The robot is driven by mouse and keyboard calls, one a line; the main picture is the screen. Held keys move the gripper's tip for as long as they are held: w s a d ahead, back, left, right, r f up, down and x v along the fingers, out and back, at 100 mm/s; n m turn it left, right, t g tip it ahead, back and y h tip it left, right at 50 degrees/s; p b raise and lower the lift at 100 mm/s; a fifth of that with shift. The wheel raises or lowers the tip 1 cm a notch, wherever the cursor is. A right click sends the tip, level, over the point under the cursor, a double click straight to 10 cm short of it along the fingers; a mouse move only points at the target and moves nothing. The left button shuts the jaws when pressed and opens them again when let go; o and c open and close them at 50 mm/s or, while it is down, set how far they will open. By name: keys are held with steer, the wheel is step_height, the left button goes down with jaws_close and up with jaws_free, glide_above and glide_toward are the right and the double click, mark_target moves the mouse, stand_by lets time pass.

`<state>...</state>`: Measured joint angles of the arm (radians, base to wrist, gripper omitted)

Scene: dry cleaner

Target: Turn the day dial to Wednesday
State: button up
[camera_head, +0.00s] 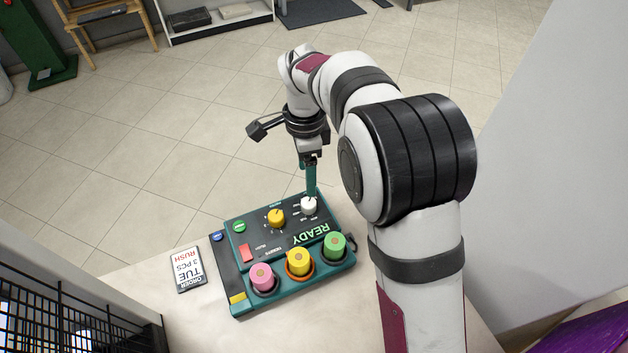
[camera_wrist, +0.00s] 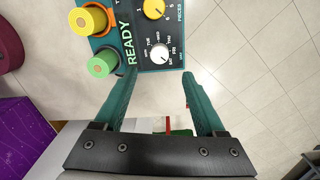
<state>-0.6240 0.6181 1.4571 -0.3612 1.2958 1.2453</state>
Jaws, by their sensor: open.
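The day dial is a white knob (camera_head: 309,203) on the dark top of a teal control box (camera_head: 233,298), at its far right corner in the head view. In the wrist view the white knob (camera_wrist: 159,54) has small day labels around it. Its pointer is too small to read with certainty. My gripper (camera_head: 310,190) points down at the knob. In the wrist view my gripper (camera_wrist: 160,76) has its two teal fingers apart, and the knob shows between and just beyond their tips. The fingers do not visibly grip it, and I cannot tell the height gap.
A yellow knob (camera_head: 276,217) sits beside the white one. Pink (camera_head: 263,279), yellow (camera_head: 299,261) and green (camera_head: 334,246) spools stand along the near edge.

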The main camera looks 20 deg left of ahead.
mark_target(308, 202)
step_height(308, 202, down, 10)
steer(key=shift+s+d+r, duration=0.1)
steer(key=shift+r, duration=0.05)
jaws_close()
stand_by(0.3)
